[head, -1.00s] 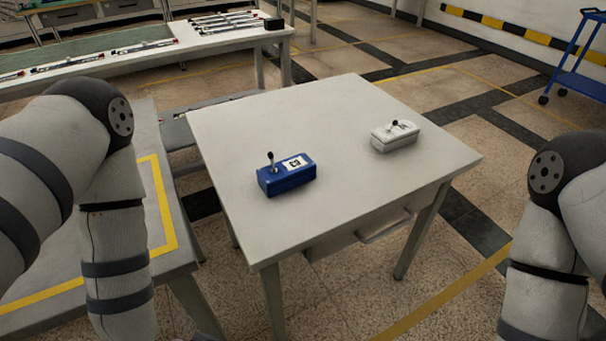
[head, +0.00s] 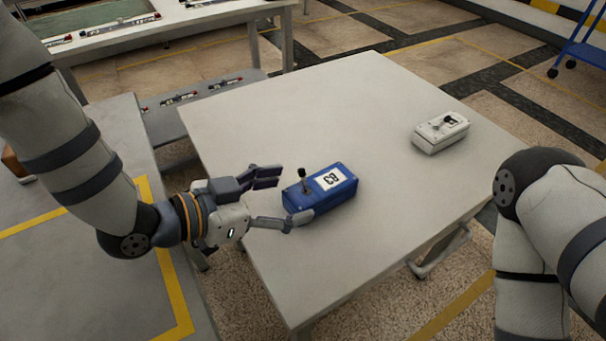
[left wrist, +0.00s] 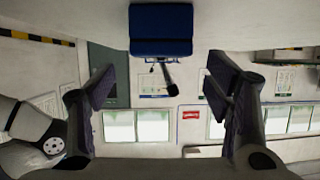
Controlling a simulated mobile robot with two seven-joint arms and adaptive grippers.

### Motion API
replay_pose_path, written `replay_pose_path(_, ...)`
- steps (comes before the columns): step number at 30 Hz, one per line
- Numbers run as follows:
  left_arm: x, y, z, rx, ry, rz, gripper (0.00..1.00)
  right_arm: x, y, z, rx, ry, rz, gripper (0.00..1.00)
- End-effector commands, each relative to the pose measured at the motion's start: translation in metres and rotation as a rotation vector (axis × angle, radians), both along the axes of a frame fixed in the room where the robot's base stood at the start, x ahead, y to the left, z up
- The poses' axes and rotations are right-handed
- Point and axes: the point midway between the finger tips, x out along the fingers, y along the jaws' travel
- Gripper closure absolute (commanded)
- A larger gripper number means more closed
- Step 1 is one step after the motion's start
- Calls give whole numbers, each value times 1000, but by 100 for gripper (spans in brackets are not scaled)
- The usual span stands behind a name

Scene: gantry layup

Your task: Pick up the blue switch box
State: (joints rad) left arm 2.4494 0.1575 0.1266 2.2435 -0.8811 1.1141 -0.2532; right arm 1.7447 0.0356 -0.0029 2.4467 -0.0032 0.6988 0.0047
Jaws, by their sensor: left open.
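The blue switch box (head: 326,192) sits on the grey table (head: 372,118), with a small black-tipped lever at its left end and a white label marked B3 on top. My left gripper (head: 279,202) is open at the left of the box, its fingers pointing towards the lever end. In the left wrist view the blue box (left wrist: 161,30) is at the top middle, ahead of the two spread fingers, and nothing is between them. My right arm shows at the right edge, but its gripper is out of view.
A white switch box (head: 440,132) sits at the table's right side. A side bench with a yellow stripe (head: 172,270) stands at the left. A blue cart (head: 582,50) is at the far right. The table behind the blue box is clear.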

Motion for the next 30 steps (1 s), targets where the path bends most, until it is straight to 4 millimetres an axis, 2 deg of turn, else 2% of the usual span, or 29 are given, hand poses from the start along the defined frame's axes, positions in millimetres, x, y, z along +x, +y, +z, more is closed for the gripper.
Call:
replay_pose_path(12,42,-47,-28,1,3,-2,28,-7,0,-8,0,24,1,29)
replay_pose_path(20,46,-50,-28,1,2,2,28,-7,0,-8,1,23,2,29)
replay_pose_path(27,46,-50,-28,0,3,1,80,-7,0,-8,1,23,2,29)
replay_pose_path(28,46,-50,-28,1,2,0,86,-7,0,-8,1,23,2,29)
replay_pose_path(30,46,-50,-27,0,1,0,86,-7,0,-8,1,23,2,29)
